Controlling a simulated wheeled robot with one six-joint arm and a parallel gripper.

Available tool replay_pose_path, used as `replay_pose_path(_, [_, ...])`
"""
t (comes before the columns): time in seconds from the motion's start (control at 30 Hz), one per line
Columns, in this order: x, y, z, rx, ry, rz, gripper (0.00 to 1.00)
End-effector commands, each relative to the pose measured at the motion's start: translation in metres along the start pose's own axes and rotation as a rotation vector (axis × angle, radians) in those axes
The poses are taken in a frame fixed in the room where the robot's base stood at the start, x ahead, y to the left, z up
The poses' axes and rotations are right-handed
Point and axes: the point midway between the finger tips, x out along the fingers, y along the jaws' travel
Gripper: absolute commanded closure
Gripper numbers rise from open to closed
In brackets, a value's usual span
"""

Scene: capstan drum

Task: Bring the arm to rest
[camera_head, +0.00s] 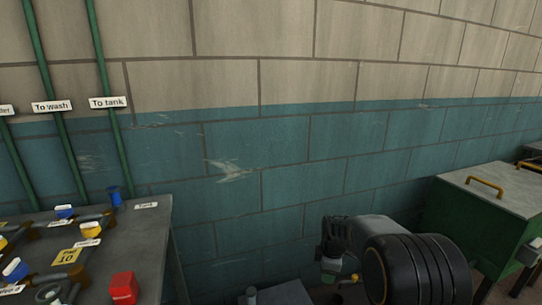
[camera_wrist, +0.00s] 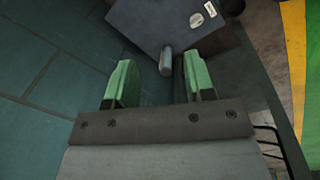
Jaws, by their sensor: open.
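My gripper (camera_wrist: 161,66) is open, with its two green fingers well apart in the wrist view. Nothing is held between them. Beyond the fingers is a dark grey box-like surface (camera_wrist: 150,22) with a short grey post (camera_wrist: 167,60) on its near edge. The post appears in the gap between the fingers, but I cannot tell how far off it is. In the head view my arm is folded at the bottom right, in front of the blue wall, and its dark rounded joint hides what is behind it.
A grey bench (camera_head: 147,240) with valves, labels and a red block (camera_head: 123,288) stands at the left. A green cabinet (camera_head: 470,225) with a yellow handle (camera_head: 485,187) stands at the right. A low grey top (camera_head: 285,293) shows at bottom centre. Green pipes (camera_head: 110,100) run up the wall.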

Motion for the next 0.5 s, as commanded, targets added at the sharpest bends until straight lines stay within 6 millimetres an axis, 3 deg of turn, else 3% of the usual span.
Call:
replay_pose_path(0.03, [-0.061,-0.010,0.001,0.092,0.007,0.023,0.51])
replay_pose_path(0.2, [-0.182,-0.062,0.008,0.470,0.042,0.077,0.51])
replay_pose_path(0.3, [-0.237,-0.095,0.013,0.684,0.072,0.101,0.51])
replay_pose_path(0.4, [-0.278,-0.125,0.019,0.873,0.104,0.119,0.51])
replay_pose_path(0.5, [-0.306,-0.150,0.025,1.031,0.134,0.129,0.51])
